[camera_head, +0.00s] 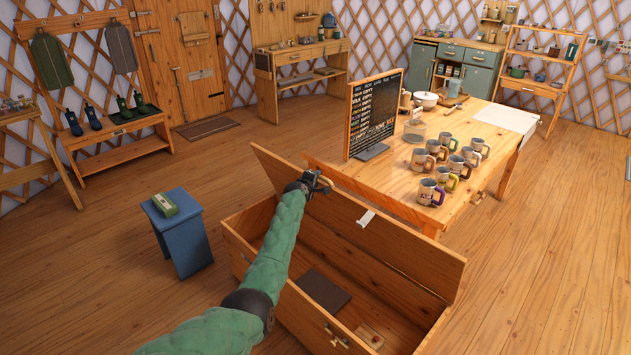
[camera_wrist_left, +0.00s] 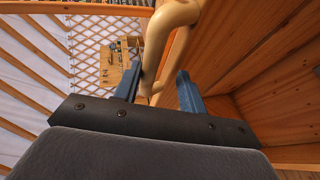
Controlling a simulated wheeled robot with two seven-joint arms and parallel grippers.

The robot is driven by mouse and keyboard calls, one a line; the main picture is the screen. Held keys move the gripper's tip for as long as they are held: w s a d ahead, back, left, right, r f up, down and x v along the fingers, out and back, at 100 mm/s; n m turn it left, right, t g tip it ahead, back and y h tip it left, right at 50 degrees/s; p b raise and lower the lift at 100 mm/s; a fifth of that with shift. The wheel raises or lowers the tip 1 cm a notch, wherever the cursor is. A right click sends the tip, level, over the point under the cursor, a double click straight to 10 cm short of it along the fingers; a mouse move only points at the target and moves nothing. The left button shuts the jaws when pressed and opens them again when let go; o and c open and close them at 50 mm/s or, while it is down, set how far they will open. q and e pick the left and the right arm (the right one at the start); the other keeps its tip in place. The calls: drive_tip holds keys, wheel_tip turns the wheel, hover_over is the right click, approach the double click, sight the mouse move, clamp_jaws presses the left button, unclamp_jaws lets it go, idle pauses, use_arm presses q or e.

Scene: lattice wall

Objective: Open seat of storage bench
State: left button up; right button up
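The wooden storage bench (camera_head: 237,247) stands in the middle foreground of the head view. Its seat (camera_head: 405,262) is raised to a steep angle at the back, so the inside shows. My left gripper (camera_head: 322,183) is at the upper part of the raised seat, by a tan curved handle. In the left wrist view, the handle (camera_wrist_left: 157,45) passes between my two blue fingers (camera_wrist_left: 158,92). The fingers are apart, with a gap beside the handle on the right finger's side. My right gripper is not in view.
A dark flat piece (camera_head: 323,290) and a small reddish object (camera_head: 376,339) lie inside the bench. The table (camera_head: 385,178) with several mugs and a menu board (camera_head: 374,113) stands close behind the seat. A blue stool (camera_head: 183,243) stands left. Floor is clear at right.

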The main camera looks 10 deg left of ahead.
use_arm(q)
drive_tip(key=shift+s+f, duration=0.1)
drive_tip(key=shift+s, duration=0.1)
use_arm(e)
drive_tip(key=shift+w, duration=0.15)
